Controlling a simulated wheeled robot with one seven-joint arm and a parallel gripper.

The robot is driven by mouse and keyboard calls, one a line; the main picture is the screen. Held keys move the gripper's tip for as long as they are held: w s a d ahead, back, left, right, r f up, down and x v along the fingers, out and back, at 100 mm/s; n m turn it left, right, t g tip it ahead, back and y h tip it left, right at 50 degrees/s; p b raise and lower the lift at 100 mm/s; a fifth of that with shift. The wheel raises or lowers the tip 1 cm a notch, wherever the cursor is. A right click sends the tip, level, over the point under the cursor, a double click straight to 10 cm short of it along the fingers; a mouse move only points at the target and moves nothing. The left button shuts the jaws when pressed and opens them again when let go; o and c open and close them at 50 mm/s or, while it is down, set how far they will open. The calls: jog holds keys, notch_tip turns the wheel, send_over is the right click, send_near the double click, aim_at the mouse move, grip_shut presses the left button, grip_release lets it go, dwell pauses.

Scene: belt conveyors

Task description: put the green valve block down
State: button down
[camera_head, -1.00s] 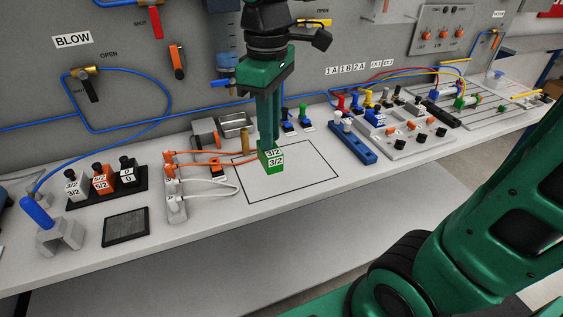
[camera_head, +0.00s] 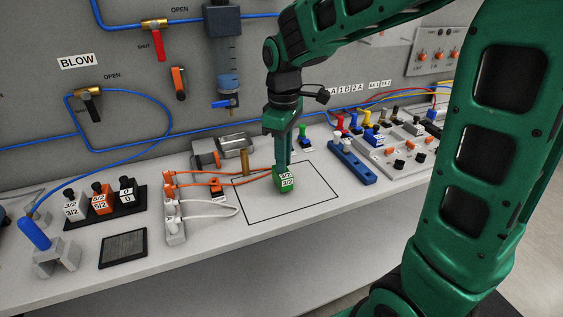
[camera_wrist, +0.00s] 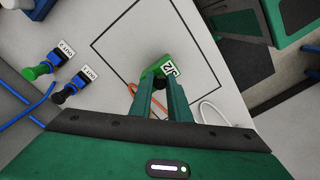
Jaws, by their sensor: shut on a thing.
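The green valve block (camera_head: 284,179) with white 3/2 labels is at the lower end of my gripper (camera_head: 284,160).
Orange hoses (camera_head: 225,172) run close by on the left, near a brass cylinder (camera_head: 245,162). A rack of valve blocks (camera_head: 128,208) and a dark mat (camera_head: 124,248) lie further left. A blue block (camera_head: 352,163) stands at the right. The square's front part is clear.

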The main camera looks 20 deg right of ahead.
jog(key=shift+f, duration=0.65)
jog(key=c, duration=1.7)
grip_release()
jog(key=shift+f, duration=0.1)
jog(key=shift+o, duration=0.2)
notch_tip(320, 180, up, 12)
jog(key=s+d+f+m, duration=0.5)
jog(key=s+d+m, duration=0.2)
jog(key=s, duration=0.5)
jog(key=s+d+f+m, duration=0.6)
jog(key=s+d+m, duration=0.2)
jog(key=s+d, duration=0.2)
jog(key=s, duration=0.2)
jog(key=shift+s+f, duration=0.2)
jog(key=shift+s, duration=0.1)
